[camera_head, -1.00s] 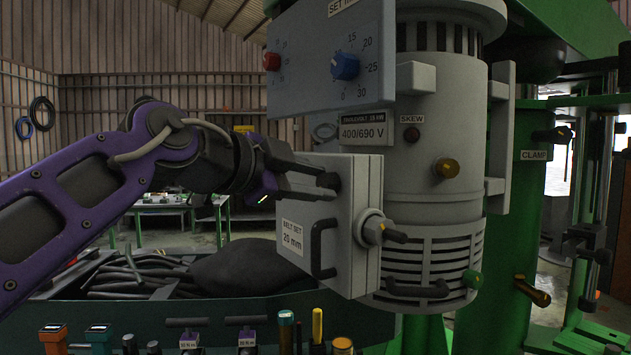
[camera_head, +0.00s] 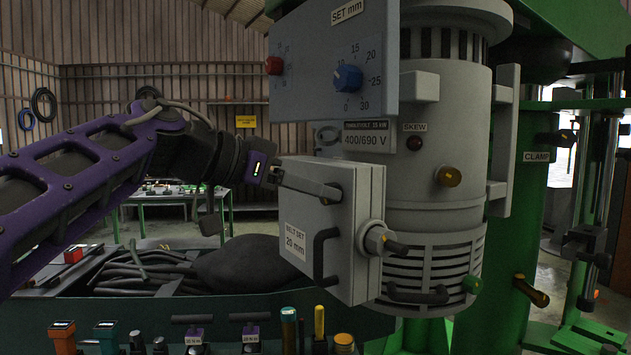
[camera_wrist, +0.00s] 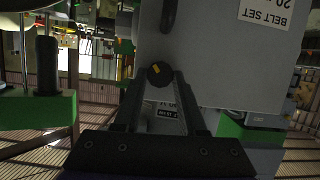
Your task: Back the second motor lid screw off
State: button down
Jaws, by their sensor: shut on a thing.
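The grey motor lid (camera_head: 361,232), a box with a "BELT SET 20 mm" label, is on the side of the grey motor (camera_head: 443,190). My gripper (camera_head: 334,192) reaches in from the left to the lid's upper front in the head view. In the wrist view my gripper's fingers (camera_wrist: 160,84) converge on a dark round screw head (camera_wrist: 159,70) with a yellow mark, and are shut on it. The screw head lies against or close to the lid (camera_wrist: 215,65); its shank is hidden. In the head view the screw is not clearly visible.
A black handle (camera_head: 319,255) stands out from the lid below my fingers. A grey fitting (camera_head: 378,240) projects at its right. The control panel (camera_head: 315,75) hangs just above. A dark green bin (camera_head: 170,315) with hoses lies below, with several tools in front.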

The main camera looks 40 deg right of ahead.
jog(key=shift+w+n+g+p, duration=0.1)
jog(key=shift+n+g+p, duration=0.45)
jog(key=shift+n, duration=0.45)
jog(key=shift+f, duration=0.1)
jog(key=shift+c, duration=2.3)
grip_release()
jog(key=p+v, duration=0.2)
jog(key=v, duration=1.5)
jog(key=shift+w, duration=0.2)
jog(key=shift+a, duration=0.1)
